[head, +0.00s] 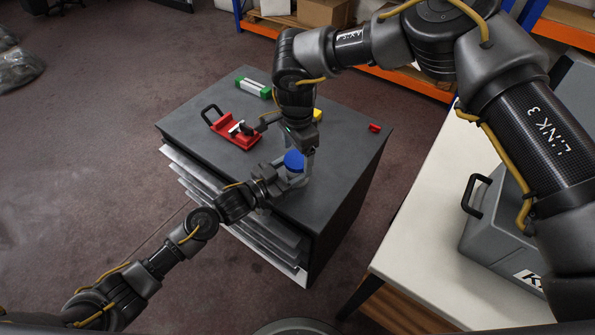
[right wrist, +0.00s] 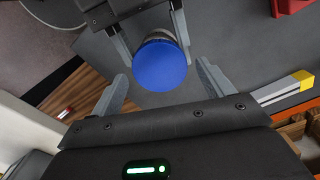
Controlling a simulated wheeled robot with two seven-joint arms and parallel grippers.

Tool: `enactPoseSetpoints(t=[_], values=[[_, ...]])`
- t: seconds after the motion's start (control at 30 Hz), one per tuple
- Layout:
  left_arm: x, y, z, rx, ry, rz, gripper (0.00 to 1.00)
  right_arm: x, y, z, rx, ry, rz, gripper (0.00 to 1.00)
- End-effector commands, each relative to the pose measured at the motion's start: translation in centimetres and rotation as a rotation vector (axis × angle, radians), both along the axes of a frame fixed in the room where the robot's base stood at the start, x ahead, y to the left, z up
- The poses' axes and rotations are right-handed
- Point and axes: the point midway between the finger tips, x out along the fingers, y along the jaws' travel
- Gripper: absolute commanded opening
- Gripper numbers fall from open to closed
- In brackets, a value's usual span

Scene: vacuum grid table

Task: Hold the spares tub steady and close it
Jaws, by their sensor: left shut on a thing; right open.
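The spares tub (head: 297,181) is a small pale grey tub near the front edge of the dark table. Its round blue lid (head: 294,160) is on top; I cannot tell how tight it sits. My left gripper (head: 284,179) is shut on the tub's body from the left, and its fingers flank the tub in the right wrist view. My right gripper (right wrist: 161,70) points down above the tub. It is open, with one finger on each side of the blue lid (right wrist: 160,66) and a gap to it. The right arm partly hides the tub in the head view.
A red clamp-like tool (head: 235,131), a green and white block (head: 253,88), a yellow item (head: 317,115) and a small red block (head: 374,128) lie on the dark table (head: 345,160). A white table (head: 430,245) with a grey case (head: 495,225) stands at right.

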Motion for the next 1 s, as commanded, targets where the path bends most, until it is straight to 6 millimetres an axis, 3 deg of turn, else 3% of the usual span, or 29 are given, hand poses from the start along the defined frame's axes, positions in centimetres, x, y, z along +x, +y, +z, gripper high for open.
enactPoseSetpoints(t=[0.2, 0.47, 0.83, 1.0], values=[[0.01, 0.0, 0.05, -0.001, -0.001, 0.0, 0.0, -0.03, 0.02, -1.26, 0.0, 0.0, 0.0, 0.8], [0.01, 0.0, 0.05, -0.001, -0.001, 0.0, 0.0, -0.02, 0.01, -1.35, 0.0, 0.0, 0.0, 0.8], [0.01, -0.01, 0.05, -0.001, -0.001, 0.0, 0.0, -0.02, 0.0, -1.33, 0.0, 0.0, 0.0, 0.34], [0.01, -0.01, 0.05, -0.001, -0.001, 0.0, 0.0, -0.02, 0.02, -1.37, 0.002, 0.001, -0.063, 0.34]])
